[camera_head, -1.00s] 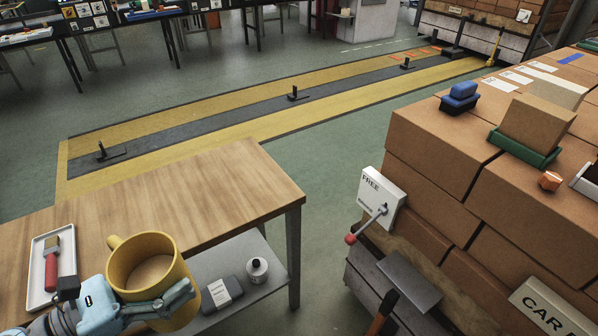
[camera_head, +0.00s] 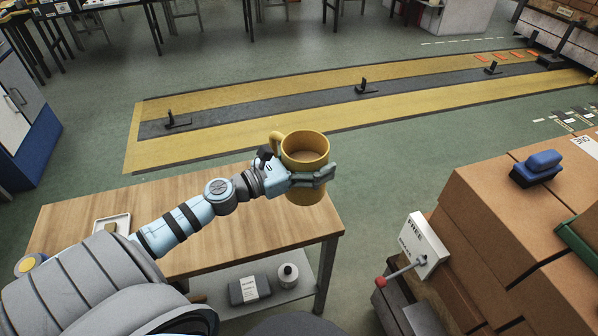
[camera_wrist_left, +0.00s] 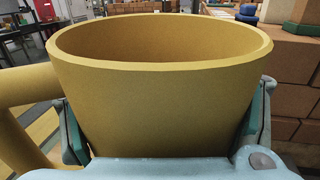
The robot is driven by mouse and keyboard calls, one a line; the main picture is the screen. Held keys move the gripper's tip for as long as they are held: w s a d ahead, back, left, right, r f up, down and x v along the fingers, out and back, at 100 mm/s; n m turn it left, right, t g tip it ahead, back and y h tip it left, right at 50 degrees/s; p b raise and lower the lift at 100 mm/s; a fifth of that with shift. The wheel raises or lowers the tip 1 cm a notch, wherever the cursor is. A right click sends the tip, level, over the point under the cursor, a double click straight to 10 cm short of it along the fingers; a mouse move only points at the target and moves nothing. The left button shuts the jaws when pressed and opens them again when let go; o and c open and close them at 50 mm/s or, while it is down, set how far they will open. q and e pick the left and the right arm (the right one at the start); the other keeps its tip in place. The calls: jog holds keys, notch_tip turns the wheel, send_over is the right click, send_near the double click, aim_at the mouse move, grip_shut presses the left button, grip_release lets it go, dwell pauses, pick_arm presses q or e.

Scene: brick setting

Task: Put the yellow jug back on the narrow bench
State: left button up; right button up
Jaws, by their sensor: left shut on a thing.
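The yellow jug (camera_head: 305,157) is upright in my left gripper (camera_head: 322,176), whose fingers are closed around its sides. Its handle points to the left. In the left wrist view the jug (camera_wrist_left: 160,100) fills the picture between the two finger pads, and the inside I can see is empty. In the head view the jug overlaps the right end of the narrow wooden bench (camera_head: 230,228); I cannot tell how high above the top it is. My right gripper is not in view.
A white tray (camera_head: 112,222) lies on the bench's left part, partly behind my arm. A dark box (camera_head: 248,289) and a small bottle (camera_head: 288,275) stand on the lower shelf. Stacked cardboard boxes (camera_head: 500,235) and a sign with a red-knobbed lever (camera_head: 420,245) stand at the right.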

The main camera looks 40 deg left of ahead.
aim_at(299, 136)
pick_arm(q)
jog(key=w+a+r+y+p, duration=0.1)
jog(key=w+a+r+n+y+p, duration=0.1)
jog(key=a, duration=0.1)
jog(key=w+a+r+n+y+p, duration=0.1)
jog(key=shift+a+r+t, duration=0.15)
jog(key=shift+a+t, duration=0.1)
jog(key=shift+t, duration=0.15)
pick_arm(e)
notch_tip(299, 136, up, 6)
pick_arm(q)
notch_tip(299, 136, down, 21)
jog(key=a+n+y+b, duration=0.1)
jog(key=b, duration=1.2)
jog(key=shift+w, duration=0.3)
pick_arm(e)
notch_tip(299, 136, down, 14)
pick_arm(q)
jog(key=shift+b, duration=0.45)
jog(key=o, duration=1.3)
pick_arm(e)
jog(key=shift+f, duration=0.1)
